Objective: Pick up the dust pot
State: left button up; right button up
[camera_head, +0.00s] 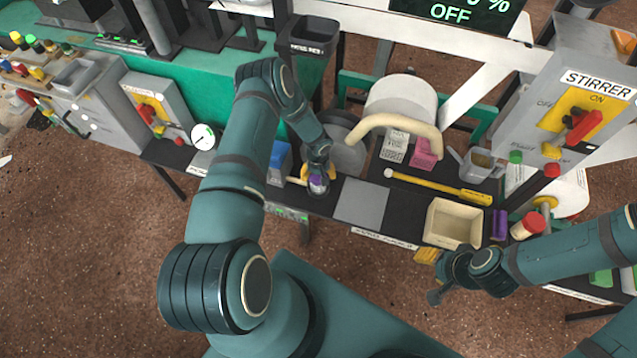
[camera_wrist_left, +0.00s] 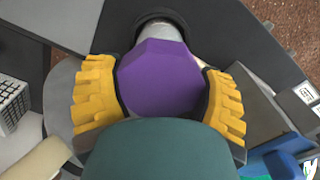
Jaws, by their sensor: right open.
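A pot with a purple faceted top (camera_wrist_left: 160,78) and a silver-grey body fills the middle of the left wrist view; I take it to be the dust pot. In the head view the purple top (camera_head: 317,181) shows at the end of my left arm, at the front edge of the dark bench. My left gripper (camera_wrist_left: 162,95) has its yellow fingers on both sides of the purple top, and their dark pads appear to touch it. The pot's base is hidden. My right gripper (camera_head: 431,276) is open and empty in front of the beige tray.
A blue-topped box (camera_head: 278,165) stands just left of the left gripper. A grey flat plate (camera_head: 361,204), a beige tray (camera_head: 453,224) and a yellow stick (camera_head: 435,187) lie to the right. A stirrer panel (camera_head: 580,105) stands at the right. The bench's front edge is close.

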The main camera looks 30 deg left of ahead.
pick_arm(q)
jog(key=shift+c, duration=0.6)
jog(key=shift+r, duration=0.1)
